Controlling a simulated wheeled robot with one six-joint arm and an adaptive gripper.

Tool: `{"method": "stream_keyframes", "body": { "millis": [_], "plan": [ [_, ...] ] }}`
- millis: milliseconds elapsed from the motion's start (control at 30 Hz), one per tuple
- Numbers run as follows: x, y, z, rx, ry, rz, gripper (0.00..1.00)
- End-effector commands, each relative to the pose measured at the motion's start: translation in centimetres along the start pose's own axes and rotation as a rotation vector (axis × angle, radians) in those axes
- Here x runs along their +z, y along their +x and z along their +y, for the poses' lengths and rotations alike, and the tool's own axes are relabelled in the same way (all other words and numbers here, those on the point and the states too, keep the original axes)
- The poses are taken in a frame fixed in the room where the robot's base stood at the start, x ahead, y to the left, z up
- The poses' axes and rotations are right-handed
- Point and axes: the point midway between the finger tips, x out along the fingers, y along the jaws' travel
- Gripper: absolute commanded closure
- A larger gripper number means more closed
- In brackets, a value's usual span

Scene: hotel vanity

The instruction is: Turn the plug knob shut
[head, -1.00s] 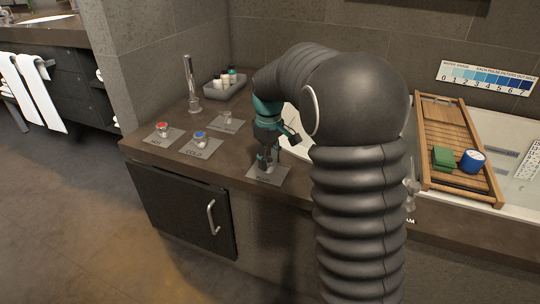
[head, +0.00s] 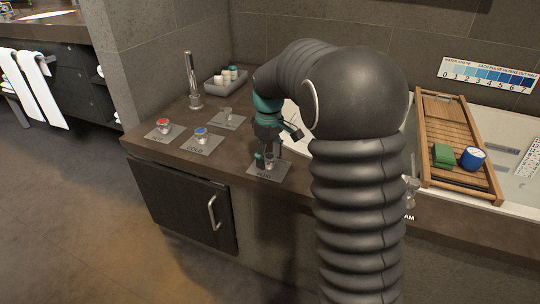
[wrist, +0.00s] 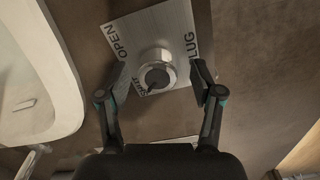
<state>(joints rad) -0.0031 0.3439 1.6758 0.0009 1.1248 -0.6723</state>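The plug knob (wrist: 157,74) is a round silver knob with a dark top, on a square metal plate (wrist: 178,22) lettered OPEN, SHUT and PLUG. In the wrist view a dark pointer on its top points down-left, toward the partly hidden SHUT lettering. My gripper (wrist: 158,80) is open, with one finger on each side of the knob and gaps visible between. In the head view my gripper (head: 264,157) is low over the plug plate (head: 270,174), pointing down, and partly hides the knob (head: 269,160).
The hot knob (head: 163,126), cold knob (head: 201,135) and another clear knob (head: 228,114) stand to the left on the counter. A spout (head: 193,85) and a tray of bottles (head: 226,86) are behind. A bathtub with a wooden rack (head: 455,135) is to the right.

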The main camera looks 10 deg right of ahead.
Motion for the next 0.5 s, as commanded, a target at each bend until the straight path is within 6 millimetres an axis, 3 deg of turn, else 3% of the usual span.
{"method": "stream_keyframes", "body": {
  "millis": [267, 500],
  "plan": [
    [0.0, -0.6, 0.1, 0.003, 0.002, 0.002, 0.34],
    [0.0, -4.3, 0.2, 0.004, 0.003, 0.004, 0.34]
  ]
}}
